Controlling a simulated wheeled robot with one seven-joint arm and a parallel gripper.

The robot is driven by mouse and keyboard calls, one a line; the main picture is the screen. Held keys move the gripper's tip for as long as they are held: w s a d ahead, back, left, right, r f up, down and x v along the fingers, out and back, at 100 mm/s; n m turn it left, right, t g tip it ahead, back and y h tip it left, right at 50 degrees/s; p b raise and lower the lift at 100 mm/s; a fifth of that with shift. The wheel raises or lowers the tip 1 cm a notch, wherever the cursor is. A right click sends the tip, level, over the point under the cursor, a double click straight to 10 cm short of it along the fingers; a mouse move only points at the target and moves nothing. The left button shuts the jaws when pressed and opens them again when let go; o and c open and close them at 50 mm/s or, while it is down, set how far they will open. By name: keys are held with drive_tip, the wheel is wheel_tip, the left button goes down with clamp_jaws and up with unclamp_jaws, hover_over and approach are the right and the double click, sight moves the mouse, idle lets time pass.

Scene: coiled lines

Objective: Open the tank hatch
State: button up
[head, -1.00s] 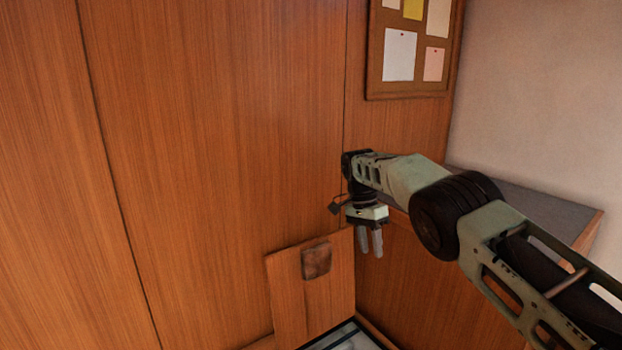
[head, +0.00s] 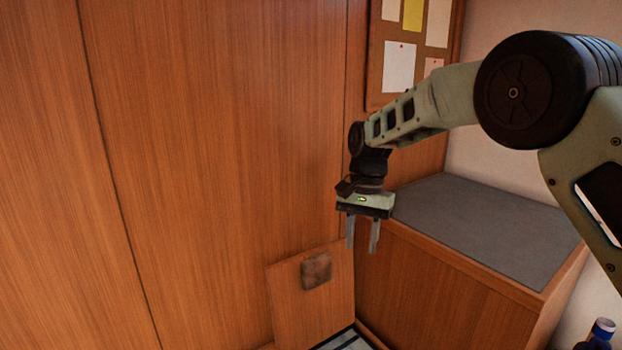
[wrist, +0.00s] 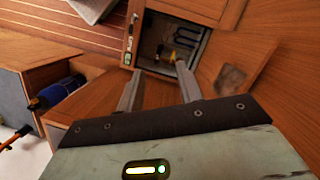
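A wooden hatch panel (head: 288,310) with a dark brown square patch (head: 317,270) stands raised and tilted near the wood wall in the head view. In the wrist view the panel (wrist: 262,50) shows at right, beside an uncovered opening (wrist: 158,66) in the wooden surface. Dark pipes and yellow fittings (wrist: 182,40) are visible inside the opening. My gripper (head: 360,248) points down, above and right of the panel in the head view. Its two fingers are apart with nothing between them. In the wrist view the fingertips (wrist: 160,70) overlap the near edge of the opening.
A wooden bench with a grey top (head: 480,230) stands right of my gripper. A pinboard (head: 375,85) hangs behind my arm. A blue bottle-like object (wrist: 55,93) lies at left in the wrist view. The tall wood wall (head: 210,150) bounds the left.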

drive_tip(key=s+a+r+n+t+p, duration=0.15)
drive_tip(key=s+r+n, duration=0.25)
drive_tip(key=s, duration=0.7)
drive_tip(key=s+a+r+n+g+p, duration=0.15)
drive_tip(key=s+r+n, duration=0.25)
drive_tip(key=s, duration=0.7)
drive_tip(key=s+d+n+t+p, duration=0.1)
drive_tip(key=s+d+n, duration=0.1)
drive_tip(key=s, duration=0.5)
drive_tip(key=s+d+f+n+t+p, duration=0.1)
drive_tip(key=s+d+n, duration=0.2)
drive_tip(key=s, duration=0.4)
drive_tip(key=shift+d+f, duration=0.15)
drive_tip(key=shift+d, duration=0.7)
drive_tip(key=shift+s+a, duration=0.1)
drive_tip(key=shift+a, duration=0.05)
